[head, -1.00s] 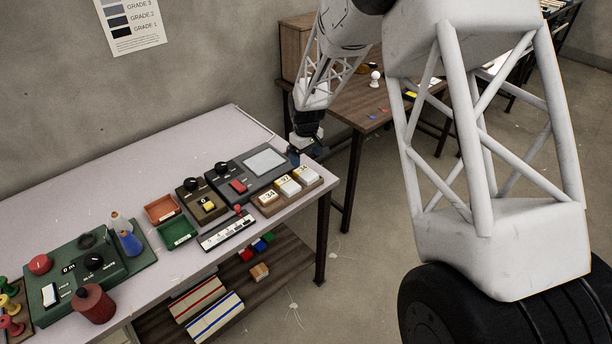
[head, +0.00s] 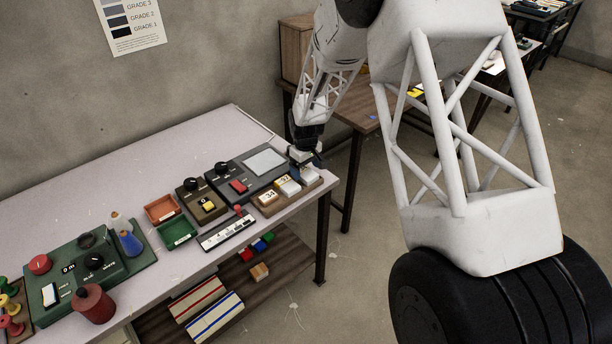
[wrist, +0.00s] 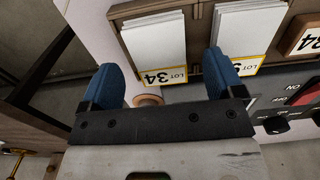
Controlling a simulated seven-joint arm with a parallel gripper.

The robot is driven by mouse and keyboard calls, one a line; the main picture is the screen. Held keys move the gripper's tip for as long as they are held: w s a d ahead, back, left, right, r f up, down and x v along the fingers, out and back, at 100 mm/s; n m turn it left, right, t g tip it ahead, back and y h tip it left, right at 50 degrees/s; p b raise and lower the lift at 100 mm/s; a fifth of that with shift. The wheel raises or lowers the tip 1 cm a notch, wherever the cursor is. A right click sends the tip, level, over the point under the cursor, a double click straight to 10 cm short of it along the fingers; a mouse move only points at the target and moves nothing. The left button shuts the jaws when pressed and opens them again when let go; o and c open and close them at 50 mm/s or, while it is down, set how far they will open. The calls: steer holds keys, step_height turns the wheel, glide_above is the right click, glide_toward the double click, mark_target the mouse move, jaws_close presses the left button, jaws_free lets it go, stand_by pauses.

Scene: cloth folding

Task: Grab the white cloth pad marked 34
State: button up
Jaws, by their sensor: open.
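A white cloth pad stack with a yellow-edged label reading LOT 34 (wrist: 154,42) lies in a wooden tray (wrist: 122,12) in the wrist view. In the head view, the tray (head: 296,199) sits at the table's right end. My gripper (head: 304,160) is at the tray's far right end there, partly covering the stacks. In the wrist view my gripper (wrist: 162,66) is open and empty. Its blue fingers appear on either side of the LOT 34 stack's labelled end; contact cannot be told.
Beside it lies another white stack (wrist: 244,38), its label partly hidden by a finger. A block marked 34 (wrist: 308,38) is at the right edge. A dark console (head: 232,178) with knobs and a red switch stands close by. The table's right edge is near.

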steer(key=shift+f, duration=1)
steer(key=c, duration=1)
steer(key=shift+r, duration=0.15)
steer(key=shift+r, duration=0.75)
step_height(320, 180, up, 2)
steer(key=shift+r, duration=0.1)
steer(key=s+d, duration=0.2)
steer(key=s, duration=0.5)
steer(key=s+d+r, duration=0.1)
steer(key=s+d, duration=0.1)
steer(key=s, duration=0.6)
steer(key=shift+s+d, duration=0.2)
steer(key=shift+d, duration=0.1)
